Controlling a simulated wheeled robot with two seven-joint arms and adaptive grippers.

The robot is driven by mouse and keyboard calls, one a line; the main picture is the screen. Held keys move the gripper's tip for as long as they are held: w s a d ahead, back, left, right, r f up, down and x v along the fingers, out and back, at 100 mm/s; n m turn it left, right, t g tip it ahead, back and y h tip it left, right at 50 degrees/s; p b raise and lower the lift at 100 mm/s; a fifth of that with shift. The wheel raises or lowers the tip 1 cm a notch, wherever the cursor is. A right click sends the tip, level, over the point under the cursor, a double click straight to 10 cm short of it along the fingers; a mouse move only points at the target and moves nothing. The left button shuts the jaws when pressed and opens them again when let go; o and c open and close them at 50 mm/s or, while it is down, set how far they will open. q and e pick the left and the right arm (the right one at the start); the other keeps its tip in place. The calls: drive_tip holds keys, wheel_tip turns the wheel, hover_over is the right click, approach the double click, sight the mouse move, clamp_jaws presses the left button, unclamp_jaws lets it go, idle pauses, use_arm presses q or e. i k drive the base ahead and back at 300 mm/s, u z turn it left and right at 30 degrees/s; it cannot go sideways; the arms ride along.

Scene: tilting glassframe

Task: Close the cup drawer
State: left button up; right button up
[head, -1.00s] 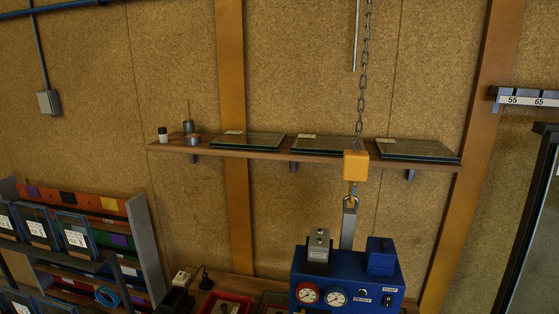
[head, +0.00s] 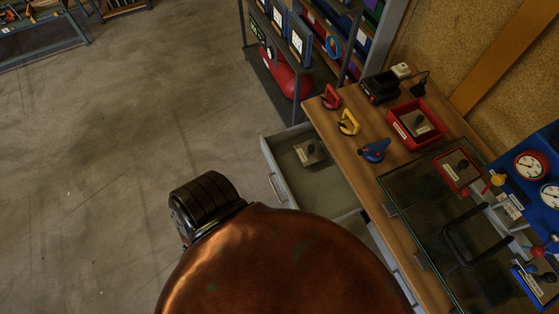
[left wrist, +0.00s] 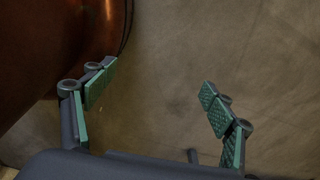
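A grey drawer (head: 334,192) stands pulled out of the left side of the wooden workbench, open toward the floor. Its bar handle (head: 276,188) is on its front panel. A small dark item (head: 309,152) with a pale label lies inside; I cannot tell exactly what it is. The near end of the drawer is partly hidden. My left gripper (left wrist: 160,94) is open and empty in the left wrist view, its green-padded fingers wide apart over bare floor. It does not show in the head view, and neither does my right gripper.
The workbench (head: 352,166) carries red, yellow and blue handled tools, a red tray (head: 438,138) and a glass pane (head: 413,205). A blue gauge box (head: 528,166) is at the right. A storage rack (head: 297,116) stands behind the drawer. The floor (head: 130,140) at left is clear.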

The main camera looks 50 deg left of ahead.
sight(319, 171)
drive_tip(key=u, duration=1.75)
